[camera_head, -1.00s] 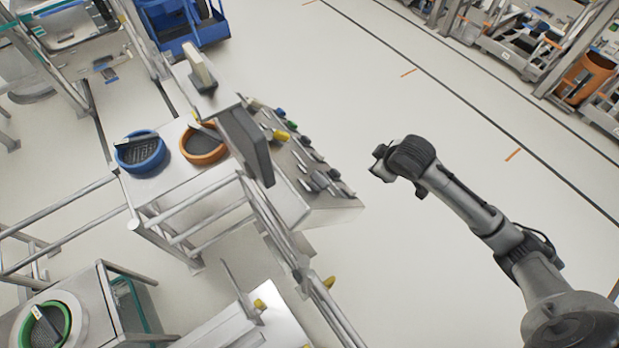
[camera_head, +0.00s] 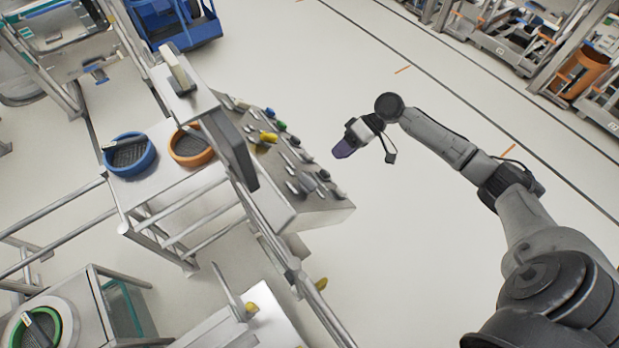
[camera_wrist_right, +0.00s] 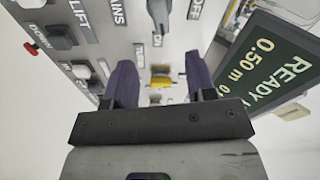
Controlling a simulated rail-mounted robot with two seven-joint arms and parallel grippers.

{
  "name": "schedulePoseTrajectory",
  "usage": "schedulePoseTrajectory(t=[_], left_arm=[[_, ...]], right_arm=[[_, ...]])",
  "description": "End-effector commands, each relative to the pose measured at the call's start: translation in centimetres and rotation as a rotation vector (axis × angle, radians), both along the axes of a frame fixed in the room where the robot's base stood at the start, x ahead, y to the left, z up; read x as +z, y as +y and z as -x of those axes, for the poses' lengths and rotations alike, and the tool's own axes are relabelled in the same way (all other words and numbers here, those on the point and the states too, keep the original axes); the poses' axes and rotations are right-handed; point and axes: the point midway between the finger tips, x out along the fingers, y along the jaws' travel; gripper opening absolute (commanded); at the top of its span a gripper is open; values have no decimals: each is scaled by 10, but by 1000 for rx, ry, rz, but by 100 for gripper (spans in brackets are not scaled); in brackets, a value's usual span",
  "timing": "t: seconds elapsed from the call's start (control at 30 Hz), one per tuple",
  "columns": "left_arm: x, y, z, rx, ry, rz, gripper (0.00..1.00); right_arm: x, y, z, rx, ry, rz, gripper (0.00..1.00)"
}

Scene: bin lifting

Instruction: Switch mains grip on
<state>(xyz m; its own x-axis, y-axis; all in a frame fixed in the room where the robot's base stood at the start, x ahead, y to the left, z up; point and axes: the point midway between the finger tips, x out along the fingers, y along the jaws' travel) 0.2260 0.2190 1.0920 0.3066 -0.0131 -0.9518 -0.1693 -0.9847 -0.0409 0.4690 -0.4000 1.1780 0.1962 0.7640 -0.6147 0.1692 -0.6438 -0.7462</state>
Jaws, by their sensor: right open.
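The sloped control panel (camera_head: 322,212) stands in the middle of the head view, with several small grips on it. In the right wrist view its grey face (camera_wrist_right: 92,22) carries rotated labels, among them MAINS, ON, OFF, TURN and DOWN. A dark grey grip (camera_wrist_right: 160,14) beside the MAINS label, between ON and OFF, appears to be the mains grip. It is cut by the top edge. In the head view I cannot tell it apart. My right gripper (camera_head: 343,150), with purple fingers (camera_wrist_right: 161,72), is open and empty, apart from the panel, right of it. My left gripper is not in view.
A yellow grip (camera_wrist_right: 160,83) shows between my fingers, beyond them. A dark display (camera_wrist_right: 265,65) reads READY and 0.50 m. Blue (camera_head: 130,155) and orange (camera_head: 191,146) round bins stand left of the panel. The floor right of the panel is clear.

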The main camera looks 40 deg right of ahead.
Motion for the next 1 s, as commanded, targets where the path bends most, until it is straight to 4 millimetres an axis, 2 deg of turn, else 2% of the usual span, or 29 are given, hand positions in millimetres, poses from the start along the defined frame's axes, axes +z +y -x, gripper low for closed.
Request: schedulePoseTrajectory(t=[0.5,0.7,1.0], left_arm=[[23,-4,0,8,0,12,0],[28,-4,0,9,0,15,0],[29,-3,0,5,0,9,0]], right_arm=[[-54,71,-18,2,0,-1,51],[-69,88,-22,0,1,1,51],[-78,97,-24,2,0,3,51]])
